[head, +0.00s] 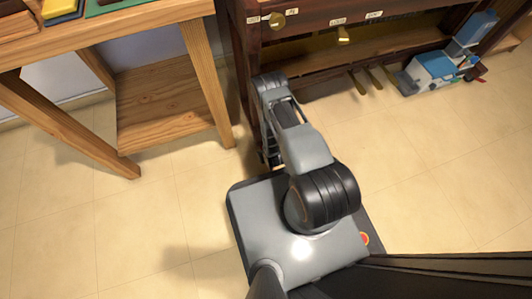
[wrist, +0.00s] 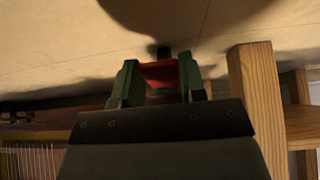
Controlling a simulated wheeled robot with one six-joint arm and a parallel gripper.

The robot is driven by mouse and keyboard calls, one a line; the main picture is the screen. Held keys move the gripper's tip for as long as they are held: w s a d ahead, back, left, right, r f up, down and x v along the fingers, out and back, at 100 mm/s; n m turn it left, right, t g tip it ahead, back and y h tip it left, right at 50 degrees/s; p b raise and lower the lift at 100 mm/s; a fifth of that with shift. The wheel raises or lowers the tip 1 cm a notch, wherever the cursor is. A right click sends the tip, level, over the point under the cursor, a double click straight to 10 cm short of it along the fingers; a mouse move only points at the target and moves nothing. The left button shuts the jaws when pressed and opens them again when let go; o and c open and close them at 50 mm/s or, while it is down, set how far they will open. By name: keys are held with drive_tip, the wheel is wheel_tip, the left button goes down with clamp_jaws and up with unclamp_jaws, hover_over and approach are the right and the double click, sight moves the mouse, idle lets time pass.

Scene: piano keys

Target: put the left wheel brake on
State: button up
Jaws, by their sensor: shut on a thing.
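My gripper (wrist: 159,66) shows in the wrist view, its two green fingers closed on a red piece, which looks like the left wheel brake (wrist: 160,75). A small dark part (wrist: 163,52) shows just beyond the red piece; I cannot tell whether it is the wheel. In the head view my arm reaches down beside the lower left end of the dark wooden piano (head: 300,68). My gripper, the brake and the wheel are hidden there behind the arm. The brake's tilt cannot be read clearly.
A wooden table (head: 206,82) with a lower shelf stands close on the left. Brass pedals (head: 376,78) stick out under the piano. A blue and white toy-like object (head: 433,68) is on the right. The tiled floor (head: 120,225) is clear at the front left.

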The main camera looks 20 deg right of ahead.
drive_tip(key=shift+f+t, duration=0.15)
drive_tip(key=shift+t, duration=0.15)
idle(0.4)
drive_tip(key=o, duration=0.9)
